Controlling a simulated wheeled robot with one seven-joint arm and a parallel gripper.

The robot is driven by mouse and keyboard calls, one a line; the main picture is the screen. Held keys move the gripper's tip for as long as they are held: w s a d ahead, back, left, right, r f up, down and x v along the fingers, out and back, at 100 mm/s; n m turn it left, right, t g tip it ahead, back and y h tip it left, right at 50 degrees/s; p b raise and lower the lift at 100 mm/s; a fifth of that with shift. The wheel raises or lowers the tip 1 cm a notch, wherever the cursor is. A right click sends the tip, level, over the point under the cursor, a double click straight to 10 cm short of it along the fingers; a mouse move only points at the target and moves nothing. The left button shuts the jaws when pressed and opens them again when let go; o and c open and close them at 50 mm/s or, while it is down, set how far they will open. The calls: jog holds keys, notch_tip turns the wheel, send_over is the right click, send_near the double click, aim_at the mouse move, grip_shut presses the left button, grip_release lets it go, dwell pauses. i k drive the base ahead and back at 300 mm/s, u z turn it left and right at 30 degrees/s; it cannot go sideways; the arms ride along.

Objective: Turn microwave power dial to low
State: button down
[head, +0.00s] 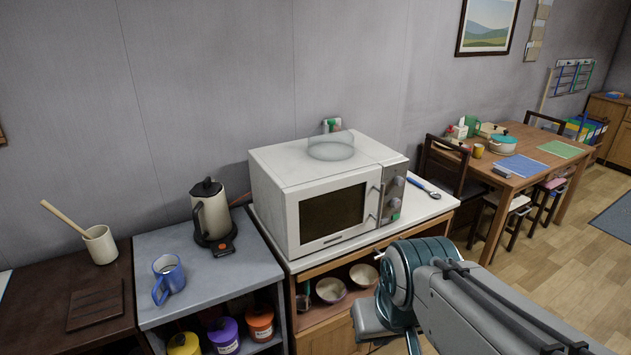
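The white microwave (313,190) stands on the counter in the middle of the head view. Its door, with a dark window (332,212), looks shut. The narrow control panel (393,195) is on the right of its front, seen at a steep angle. A round dial (398,181) seems to sit high on the panel, with a small green mark lower down. The dial's setting is too small to read. My arm is at the lower right, in front of the counter and apart from the microwave. My gripper's fingers do not show.
A clear round glass lid or dish (331,150) lies on the microwave. A blue-handled utensil (422,188) lies on the counter (436,208) to its right. Bowls (331,290) are on the shelf below. Open floor lies to the right.

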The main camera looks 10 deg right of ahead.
aim_at(398, 180)
jog(key=z, duration=1.15)
jog(key=i, duration=0.35)
jog(key=u, duration=1.75)
